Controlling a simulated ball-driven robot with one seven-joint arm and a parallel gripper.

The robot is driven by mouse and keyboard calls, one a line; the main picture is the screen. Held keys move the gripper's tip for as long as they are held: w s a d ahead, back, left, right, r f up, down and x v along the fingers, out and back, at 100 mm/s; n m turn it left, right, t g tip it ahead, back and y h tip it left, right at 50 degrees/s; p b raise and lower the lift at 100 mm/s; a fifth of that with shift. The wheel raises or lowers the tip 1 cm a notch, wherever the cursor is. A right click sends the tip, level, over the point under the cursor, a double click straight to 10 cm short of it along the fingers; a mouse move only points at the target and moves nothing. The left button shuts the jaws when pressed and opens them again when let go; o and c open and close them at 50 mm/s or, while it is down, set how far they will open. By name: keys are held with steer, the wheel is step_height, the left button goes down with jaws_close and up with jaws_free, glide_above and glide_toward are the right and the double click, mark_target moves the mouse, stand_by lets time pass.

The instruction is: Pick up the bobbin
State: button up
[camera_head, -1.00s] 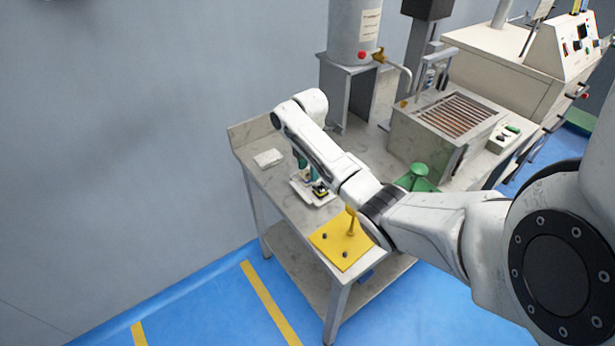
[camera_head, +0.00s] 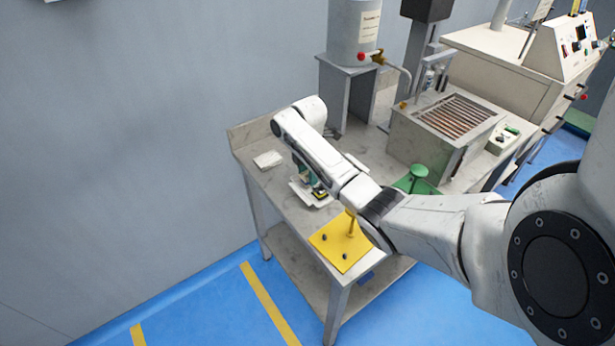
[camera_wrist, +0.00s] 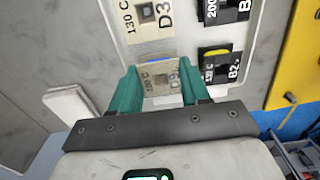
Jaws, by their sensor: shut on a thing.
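My gripper (camera_wrist: 160,72) has green fingers on either side of a beige bobbin (camera_wrist: 159,80) in the wrist view, and is shut on it. Another beige bobbin, D3 (camera_wrist: 150,17), and two black-flanged bobbins, one marked B2 (camera_wrist: 217,66), are in the tray. In the head view my arm partly hides the tray (camera_head: 303,195).
A yellow plate (camera_head: 335,252) with pegs lies at the table's near corner. A white block (camera_head: 268,160) lies to the left. A green stand (camera_head: 418,180) and a grey box with a slatted top (camera_head: 450,125) stand to the right. A wall is behind.

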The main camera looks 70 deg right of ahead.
steer(key=shift+r, duration=0.6)
step_height(320, 180, up, 2)
steer(key=shift+s+r, duration=0.1)
steer(key=shift+r, duration=0.1)
steer(key=s+a+r+p, duration=0.4)
steer(key=s+r+p, duration=0.5)
steer(key=s, duration=0.4)
steer(key=shift+r+p, duration=0.2)
steer(key=shift+p, duration=0.45)
steer(key=shift+s, duration=0.1)
